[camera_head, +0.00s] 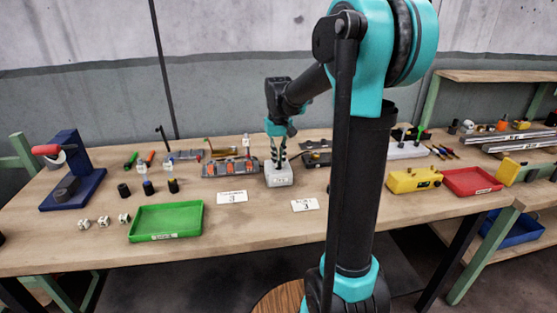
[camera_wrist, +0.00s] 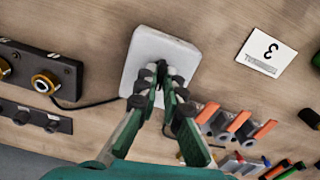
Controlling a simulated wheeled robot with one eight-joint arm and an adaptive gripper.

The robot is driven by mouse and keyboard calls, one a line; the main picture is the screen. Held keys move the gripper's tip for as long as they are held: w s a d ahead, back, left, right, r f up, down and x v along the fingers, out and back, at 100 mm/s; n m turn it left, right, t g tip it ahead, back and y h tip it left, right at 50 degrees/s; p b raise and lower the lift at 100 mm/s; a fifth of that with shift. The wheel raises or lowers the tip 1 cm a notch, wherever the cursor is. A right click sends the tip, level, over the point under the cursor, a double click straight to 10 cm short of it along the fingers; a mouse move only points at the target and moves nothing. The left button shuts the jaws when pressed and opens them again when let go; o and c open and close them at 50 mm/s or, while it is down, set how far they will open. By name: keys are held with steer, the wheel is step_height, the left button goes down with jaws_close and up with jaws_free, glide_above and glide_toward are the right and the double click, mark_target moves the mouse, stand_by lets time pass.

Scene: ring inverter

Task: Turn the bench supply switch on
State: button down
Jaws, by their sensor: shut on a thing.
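The bench supply switch is a pale grey box (camera_head: 279,174) near the middle of the bench; it also shows in the wrist view (camera_wrist: 165,48), with a black cable leaving its side. My gripper (camera_head: 277,163) points down at this box from above. In the wrist view my gripper (camera_wrist: 161,72) has its fingertips close together over the lower part of the box, shut on a small part there. The fingers hide that part, so I cannot tell the switch's position.
A dark block with brass rings (camera_wrist: 40,80) lies beside the box. Orange-topped clips (camera_wrist: 232,125) lie on the other side. A green tray (camera_head: 166,222), yellow box (camera_head: 414,180) and red tray (camera_head: 471,181) stand on the bench.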

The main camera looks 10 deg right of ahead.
steer(key=shift+m, duration=0.7)
steer(key=c, duration=1.7)
jaws_free()
step_height(320, 180, up, 12)
steer(key=shift+r, duration=0.1)
